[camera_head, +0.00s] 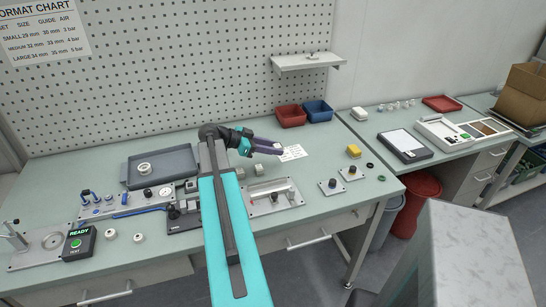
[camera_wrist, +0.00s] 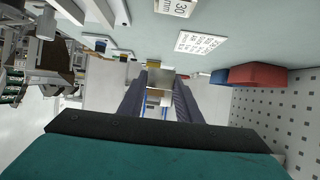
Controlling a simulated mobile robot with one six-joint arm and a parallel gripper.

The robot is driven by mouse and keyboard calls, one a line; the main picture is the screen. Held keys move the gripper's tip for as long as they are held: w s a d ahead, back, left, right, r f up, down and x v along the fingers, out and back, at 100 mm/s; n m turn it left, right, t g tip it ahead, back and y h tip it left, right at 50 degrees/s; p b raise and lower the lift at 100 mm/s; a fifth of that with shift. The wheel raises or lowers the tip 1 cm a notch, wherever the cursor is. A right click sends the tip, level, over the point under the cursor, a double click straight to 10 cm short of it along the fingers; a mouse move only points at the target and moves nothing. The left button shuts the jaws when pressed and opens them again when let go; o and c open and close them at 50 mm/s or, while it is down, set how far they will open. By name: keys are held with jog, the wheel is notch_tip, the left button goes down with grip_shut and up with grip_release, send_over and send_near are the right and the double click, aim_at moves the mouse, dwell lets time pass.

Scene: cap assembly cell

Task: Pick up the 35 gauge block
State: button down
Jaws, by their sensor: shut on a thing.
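My gripper (camera_head: 270,147), with purple fingers, is above the back middle of the green workbench. In the wrist view its fingers (camera_wrist: 160,88) are shut on a grey block (camera_wrist: 161,78) at their tips. No number is readable on the held block, and the head view does not show it clearly. Another block, marked 30 (camera_wrist: 176,5), sits on the bench at the top of the wrist view, apart from the fingers. A small pale block also shows on the bench in the head view (camera_head: 259,169), below the gripper.
A white printed card (camera_head: 292,152) lies just right of the gripper. A red bin (camera_head: 291,115) and a blue bin (camera_head: 318,110) stand behind it by the pegboard. A metal fixture (camera_head: 273,197) is in front, and a grey tray (camera_head: 181,161) is to the left.

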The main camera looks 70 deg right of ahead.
jog(key=shift+r, duration=0.95)
jog(key=shift+w, duration=0.1)
